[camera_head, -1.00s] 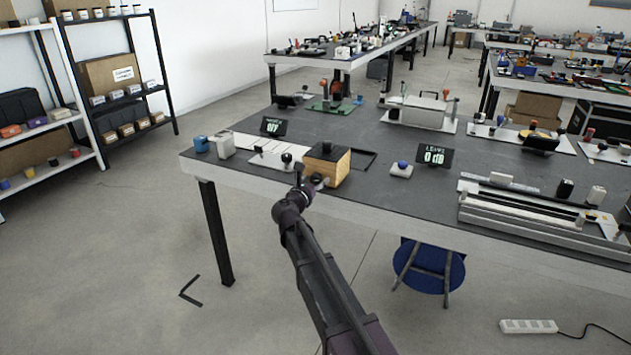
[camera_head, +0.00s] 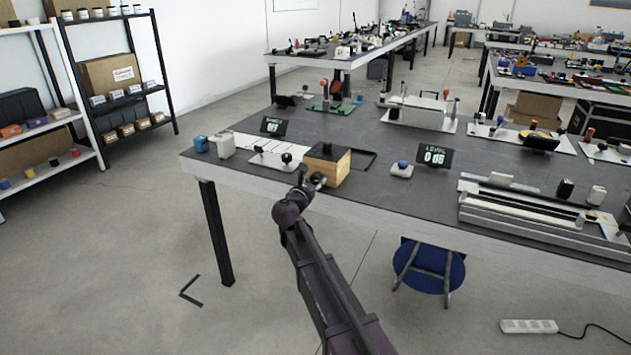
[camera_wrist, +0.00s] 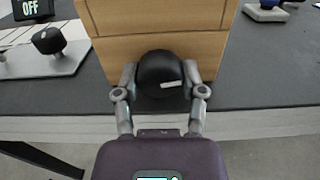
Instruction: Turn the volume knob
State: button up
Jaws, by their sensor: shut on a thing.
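The volume knob is a black round knob (camera_wrist: 158,70) with a white pointer mark, on the front face of a wooden box (camera_wrist: 205,55). The mark lies nearly level on the lower right of the knob. My gripper (camera_wrist: 160,80) is shut on the knob, one finger on its left side and one on its right. In the head view, the box (camera_head: 341,168) with a dark top stands at the table's front edge. There my gripper (camera_head: 316,182) is at its front face, and the knob is mostly hidden.
A small display (camera_wrist: 33,8) reads OFF, left of the box, near a plate with a black knob (camera_wrist: 48,41). Right of the box on the table (camera_head: 400,195) are a blue-topped button (camera_head: 402,166) and a "0 dB" display (camera_head: 434,157). A blue stool (camera_head: 428,267) stands below.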

jog(key=m, duration=0.4)
jog(key=shift+m, duration=1.9)
jog(key=o, duration=1.1)
jog(key=shift+o, duration=0.2)
jog(key=shift+n, duration=0.4)
